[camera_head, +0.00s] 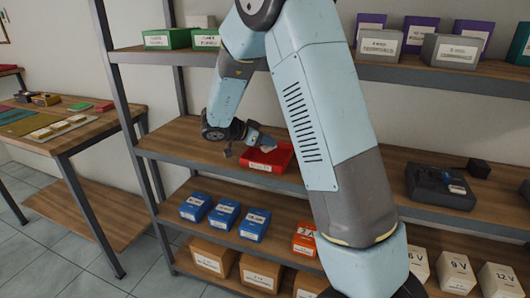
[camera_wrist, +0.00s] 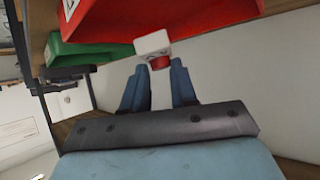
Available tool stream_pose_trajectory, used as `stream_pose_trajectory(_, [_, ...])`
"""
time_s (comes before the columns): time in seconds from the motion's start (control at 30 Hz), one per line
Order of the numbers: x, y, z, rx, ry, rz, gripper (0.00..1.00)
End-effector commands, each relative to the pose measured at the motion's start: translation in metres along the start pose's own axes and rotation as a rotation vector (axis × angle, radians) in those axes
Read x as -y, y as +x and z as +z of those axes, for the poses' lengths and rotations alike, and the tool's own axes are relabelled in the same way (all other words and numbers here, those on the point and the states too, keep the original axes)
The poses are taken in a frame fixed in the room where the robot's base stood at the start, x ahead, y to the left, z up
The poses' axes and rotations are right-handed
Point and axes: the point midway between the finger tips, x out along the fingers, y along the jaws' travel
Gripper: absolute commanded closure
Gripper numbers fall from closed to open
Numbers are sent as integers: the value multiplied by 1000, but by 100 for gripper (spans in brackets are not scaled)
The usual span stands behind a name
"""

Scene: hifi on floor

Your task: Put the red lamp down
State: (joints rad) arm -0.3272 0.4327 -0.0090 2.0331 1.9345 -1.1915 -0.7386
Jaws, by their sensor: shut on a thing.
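The red lamp (camera_wrist: 160,62) is a small white block with a round red part, held between my gripper's fingertips (camera_wrist: 158,76) in the wrist view. In the head view my gripper (camera_head: 262,142) is at the middle shelf, just over a red bin (camera_head: 283,156) with a white label. The lamp is small and partly hidden there. The red bin also fills the top of the wrist view (camera_wrist: 190,16), close to the lamp. I cannot tell whether the lamp touches it.
A dark grey device (camera_head: 437,190) stands to the right on the middle shelf (camera_head: 180,140), with a small black block (camera_head: 478,167) behind it. Blue boxes (camera_head: 226,215) are on the shelf below. Green boxes (camera_head: 167,39) are above. A wooden table (camera_head: 75,135) stands at left.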

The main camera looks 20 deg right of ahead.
Motion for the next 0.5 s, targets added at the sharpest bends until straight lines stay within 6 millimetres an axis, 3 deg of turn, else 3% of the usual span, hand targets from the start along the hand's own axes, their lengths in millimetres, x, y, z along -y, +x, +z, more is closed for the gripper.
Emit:
stream_pose_trajectory(0.13, [13, 12, 12, 0, -1, 1, 100])
stream_pose_trajectory(0.5, [24, 25, 29, -1, -3, 1, 100])
